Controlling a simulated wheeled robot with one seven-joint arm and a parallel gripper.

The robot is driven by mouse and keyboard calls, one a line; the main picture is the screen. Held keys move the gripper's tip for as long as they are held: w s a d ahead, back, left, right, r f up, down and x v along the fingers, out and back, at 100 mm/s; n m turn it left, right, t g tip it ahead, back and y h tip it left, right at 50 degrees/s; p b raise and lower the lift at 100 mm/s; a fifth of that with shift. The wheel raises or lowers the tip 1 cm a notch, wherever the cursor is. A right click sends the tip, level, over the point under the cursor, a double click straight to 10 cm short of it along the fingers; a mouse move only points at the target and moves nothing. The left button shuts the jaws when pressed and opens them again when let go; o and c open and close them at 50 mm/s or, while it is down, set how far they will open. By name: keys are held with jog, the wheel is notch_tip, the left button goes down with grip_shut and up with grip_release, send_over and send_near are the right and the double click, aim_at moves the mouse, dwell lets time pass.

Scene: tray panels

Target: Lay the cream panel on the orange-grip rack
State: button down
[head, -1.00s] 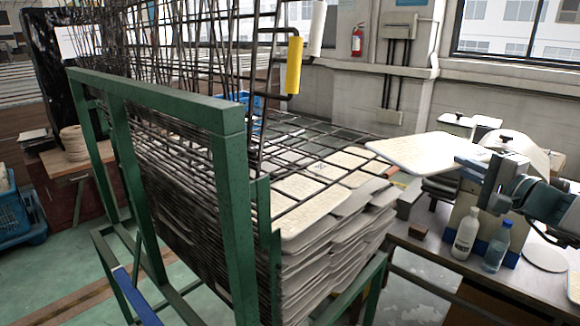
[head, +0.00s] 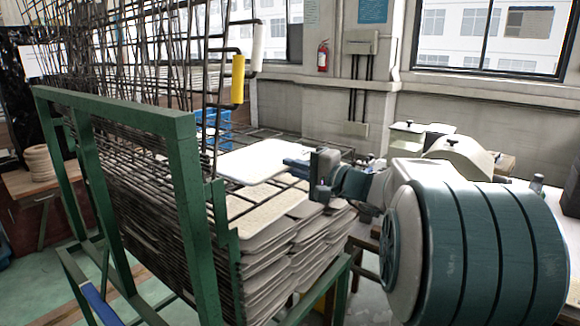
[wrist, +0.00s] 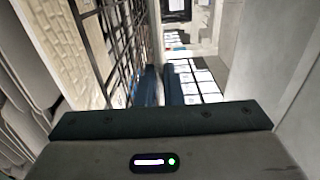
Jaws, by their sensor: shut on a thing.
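The cream panel (head: 252,161) is a flat, pale sheet with rounded corners, roughly level over the lowered wire shelves in the head view. My gripper (head: 297,163) is shut on its right edge. I cannot tell whether the panel touches the wires below it. The rack with the orange grip (head: 238,79), which looks yellow-orange, has dark wire shelves on a green frame (head: 186,215). A white grip (head: 257,45) sits beside the orange one. In the wrist view my blue fingers (wrist: 162,86) show close together; the held panel is not clear there.
Several cream panels (head: 268,204) lie on the stacked lower shelves under the held one. Raised wire shelves (head: 165,50) stand upright at the left. A blue crate (head: 212,128) is behind the rack. A bench with a pale domed thing (head: 462,154) is at right, partly hidden by my arm.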

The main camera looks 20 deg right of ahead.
notch_tip(320, 180, down, 8)
jog(key=b, duration=0.5)
jog(key=shift+r, duration=0.15)
jog(key=shift+a+f+b, duration=0.1)
jog(key=shift+f+b, duration=0.15)
jog(key=shift+b, duration=0.2)
dwell(0.8)
jog(key=c, duration=1.5)
grip_release()
jog(key=shift+f+b, duration=0.4)
jog(key=shift+b, duration=0.45)
jog(key=b+v, duration=0.3)
jog(key=v, duration=0.4)
dwell(0.7)
